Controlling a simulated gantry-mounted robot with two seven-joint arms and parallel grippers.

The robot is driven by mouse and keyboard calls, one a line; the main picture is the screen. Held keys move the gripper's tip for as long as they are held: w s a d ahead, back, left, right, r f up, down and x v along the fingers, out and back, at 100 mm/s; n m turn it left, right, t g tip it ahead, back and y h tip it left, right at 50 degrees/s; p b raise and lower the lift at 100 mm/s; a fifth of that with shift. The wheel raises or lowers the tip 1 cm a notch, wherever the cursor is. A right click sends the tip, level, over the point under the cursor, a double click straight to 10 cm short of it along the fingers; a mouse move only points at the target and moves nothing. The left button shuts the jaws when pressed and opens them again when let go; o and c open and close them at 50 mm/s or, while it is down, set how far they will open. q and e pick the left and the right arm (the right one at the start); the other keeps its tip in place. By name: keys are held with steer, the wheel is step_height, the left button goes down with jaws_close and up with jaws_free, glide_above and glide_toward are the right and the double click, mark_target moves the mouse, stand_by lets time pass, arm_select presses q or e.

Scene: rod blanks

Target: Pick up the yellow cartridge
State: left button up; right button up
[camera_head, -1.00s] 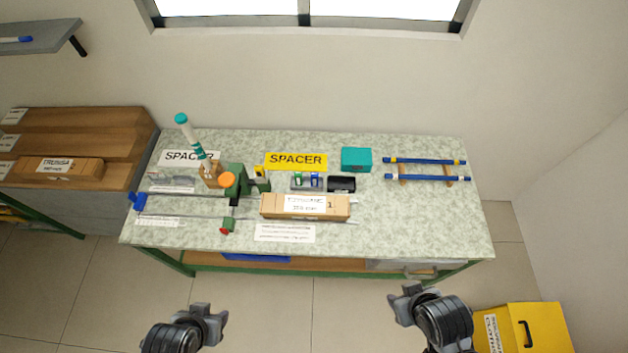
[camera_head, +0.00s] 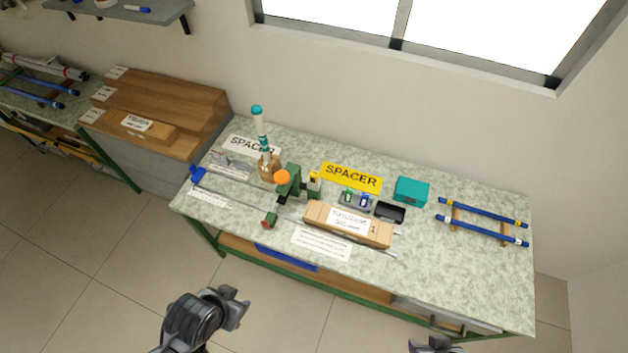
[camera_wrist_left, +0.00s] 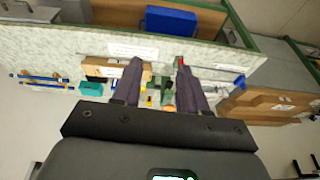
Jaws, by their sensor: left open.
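A small yellow piece (camera_head: 314,180) stands beside the green bench tool (camera_head: 290,184) with the orange knob; it is too small to tell for certain whether it is the yellow cartridge. A small tray (camera_head: 356,201) to its right holds green and blue pieces. My left gripper (camera_head: 238,305) is open and empty, in front of the bench and well apart from everything on it. The left wrist view shows its two fingers (camera_wrist_left: 155,82) spread, with the bench beyond them. My right gripper (camera_head: 435,346) shows only partly at the bottom edge.
On the bench (camera_head: 450,280) lie a wooden block (camera_head: 380,235), a black box (camera_head: 390,212), a teal box (camera_head: 411,191), blue rods on a rack (camera_head: 484,213), and a yellow SPACER sign (camera_head: 350,178). A teal-capped tube (camera_head: 258,125) stands tall behind the tool. The bench's front right is clear.

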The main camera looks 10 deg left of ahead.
stand_by(0.4)
arm_select(q)
steer(key=o, duration=0.4)
steer(key=shift+o, duration=0.2)
steer(key=shift+w, duration=0.1)
